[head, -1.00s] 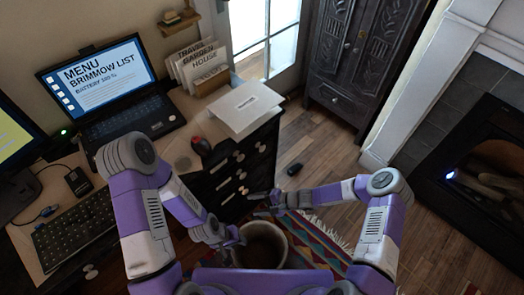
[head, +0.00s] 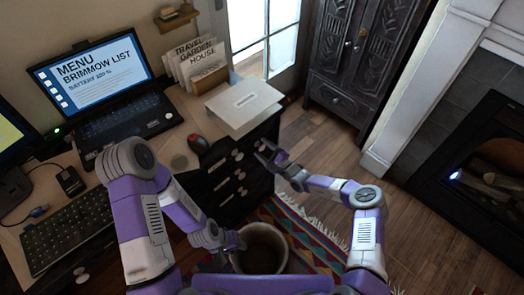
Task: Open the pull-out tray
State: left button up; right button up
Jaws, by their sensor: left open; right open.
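More round knobs show under the near left desk edge (head: 78,276). I cannot tell for sure which part is the pull-out tray; no drawer stands clearly out. My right gripper (head: 267,153) is open and empty, just right of the upper drawer knobs, apart from them as far as I can see. My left gripper (head: 236,247) is low at the rim of a round bin (head: 264,252), open; its fingertips are partly hidden.
On the desk are a laptop (head: 100,95), a keyboard (head: 62,225), a red-and-black mouse (head: 197,146) and a white folder (head: 245,104). A striped rug (head: 312,232) lies right of the bin. A dark cabinet (head: 345,70) and fireplace (head: 480,165) stand at the right; wood floor between is clear.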

pick_arm(q)
jog(key=shift+f, duration=0.2)
pick_arm(e)
jog(key=shift+w+a, duration=0.3)
jog(key=shift+a, duration=0.05)
